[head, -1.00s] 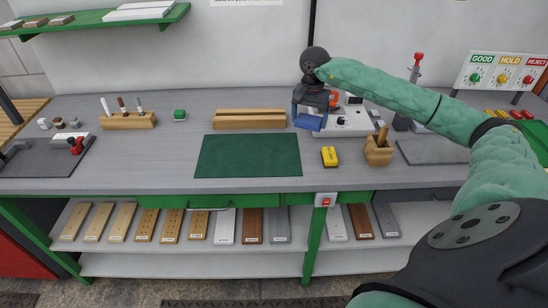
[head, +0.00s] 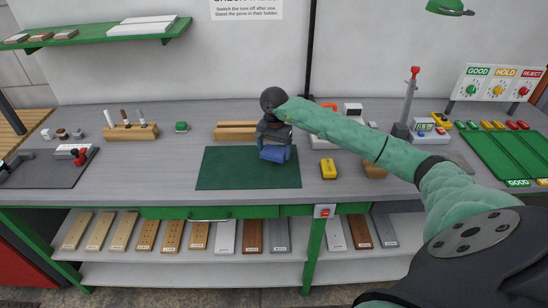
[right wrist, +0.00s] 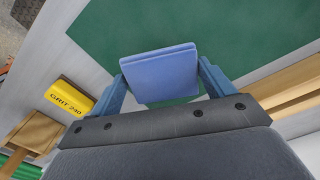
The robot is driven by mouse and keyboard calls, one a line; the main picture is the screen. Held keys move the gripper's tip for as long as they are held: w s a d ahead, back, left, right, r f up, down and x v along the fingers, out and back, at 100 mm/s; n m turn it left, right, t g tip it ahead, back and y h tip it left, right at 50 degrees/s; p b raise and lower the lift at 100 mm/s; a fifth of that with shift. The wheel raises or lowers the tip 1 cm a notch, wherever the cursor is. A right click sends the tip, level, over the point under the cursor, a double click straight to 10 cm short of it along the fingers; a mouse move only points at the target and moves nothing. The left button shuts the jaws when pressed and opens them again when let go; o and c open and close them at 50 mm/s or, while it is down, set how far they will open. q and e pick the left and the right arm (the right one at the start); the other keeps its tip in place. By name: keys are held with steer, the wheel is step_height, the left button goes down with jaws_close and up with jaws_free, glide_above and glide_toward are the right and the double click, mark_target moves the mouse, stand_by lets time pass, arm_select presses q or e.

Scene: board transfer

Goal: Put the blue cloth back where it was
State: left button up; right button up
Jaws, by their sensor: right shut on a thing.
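The blue cloth (head: 274,154) is a small folded pad held in my right gripper (head: 273,146). In the right wrist view the cloth (right wrist: 160,74) sits between the two blue fingers of the gripper (right wrist: 162,80), which are shut on it. In the head view the cloth is over the right part of the green mat (head: 228,168). The mat (right wrist: 110,35) also lies beneath it in the right wrist view. I cannot tell how high above the mat the cloth is. My left gripper is not in view.
A yellow grit block (head: 328,168) lies right of the mat. A wooden rack (head: 236,130) stands behind the mat, partly hidden by my gripper. A wooden holder (head: 373,170) is partly behind my right arm. A green block (head: 181,127) sits at the back left.

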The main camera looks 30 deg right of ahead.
mark_target(274, 152)
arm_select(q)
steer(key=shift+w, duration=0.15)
arm_select(e)
steer(key=shift+f, duration=2)
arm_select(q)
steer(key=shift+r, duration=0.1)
arm_select(e)
steer(key=shift+f, duration=0.1)
steer(key=o, duration=0.9)
step_height(274, 152, up, 6)
steer(key=shift+f, duration=0.1)
step_height(274, 152, up, 6)
steer(key=shift+f+p, duration=0.1)
steer(key=shift+p, duration=0.45)
steer(key=shift+r, duration=0.35)
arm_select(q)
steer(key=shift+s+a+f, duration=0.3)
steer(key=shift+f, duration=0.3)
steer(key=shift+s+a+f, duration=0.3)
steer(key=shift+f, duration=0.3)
